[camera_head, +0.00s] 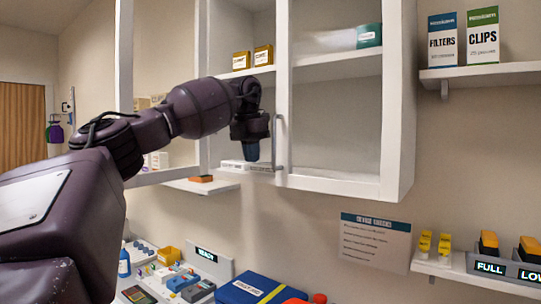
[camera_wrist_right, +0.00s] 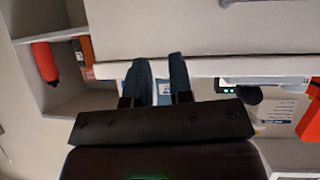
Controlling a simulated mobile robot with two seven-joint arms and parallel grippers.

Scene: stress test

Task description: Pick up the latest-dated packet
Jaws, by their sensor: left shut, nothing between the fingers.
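Small yellow boxes (camera_head: 241,60) stand on the cabinet's upper shelf, and a green-and-cream box (camera_head: 368,36) lies there farther right. Low white boxes (camera_head: 238,165) sit on the cabinet floor. I cannot tell which of these are packets, and no date is readable. My left gripper (camera_head: 251,152) is shut and empty, pointing down just left of the cabinet door handle (camera_head: 279,143). I cannot tell whether it touches the door. In the right wrist view my right gripper (camera_wrist_right: 161,70) has its fingers apart, with a pale, blue-marked item (camera_wrist_right: 164,92) showing between them, apparently beyond.
The glass-fronted cabinet (camera_head: 398,110) has white frames around my left arm. FILTERS (camera_head: 442,40) and CLIPS (camera_head: 483,36) boxes stand on a right shelf. A blue case (camera_head: 247,289) and a READY tray (camera_head: 208,262) lie below. FULL and LOW bins (camera_head: 489,266) sit lower right.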

